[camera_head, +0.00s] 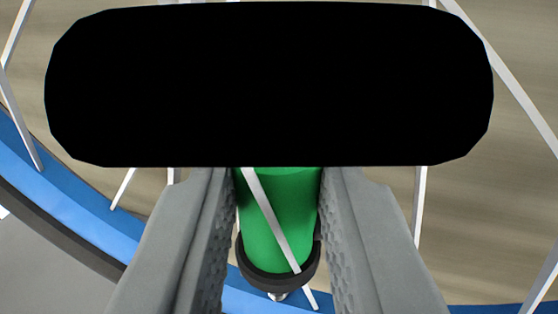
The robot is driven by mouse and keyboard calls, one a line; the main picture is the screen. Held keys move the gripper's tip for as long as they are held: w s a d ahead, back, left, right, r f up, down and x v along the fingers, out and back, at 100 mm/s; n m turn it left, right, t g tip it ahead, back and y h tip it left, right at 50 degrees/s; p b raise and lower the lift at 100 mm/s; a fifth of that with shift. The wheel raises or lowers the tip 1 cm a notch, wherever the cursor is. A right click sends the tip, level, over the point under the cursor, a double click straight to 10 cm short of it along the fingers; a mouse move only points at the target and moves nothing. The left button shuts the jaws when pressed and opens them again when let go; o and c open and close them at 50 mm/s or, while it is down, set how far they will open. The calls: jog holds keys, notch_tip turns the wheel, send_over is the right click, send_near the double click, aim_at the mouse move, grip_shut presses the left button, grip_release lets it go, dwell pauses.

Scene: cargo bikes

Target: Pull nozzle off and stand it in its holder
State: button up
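The nozzle (272,212) is a green cylinder with a black collar at its lower end. It sits at the inner side of the wheel's blue rim, and a small silver piece shows just below the collar. My gripper (279,185) has one grey finger on each side of the nozzle. The pads are very close to the green body near the fingertips, with a thin gap lower on the left. I cannot tell whether they press on it. The nozzle's upper part is hidden behind a large black shape. The holder is not in view.
A thin white spoke (270,215) crosses diagonally in front of the nozzle, between the fingers. Other spokes stand to the left and right. The blue rim (68,205) with its dark tyre (62,235) curves along the lower left. Brownish ground lies behind.

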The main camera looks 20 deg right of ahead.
jog(key=shift+o, duration=0.3)
jog(key=shift+r, duration=0.75)
jog(key=o, duration=1)
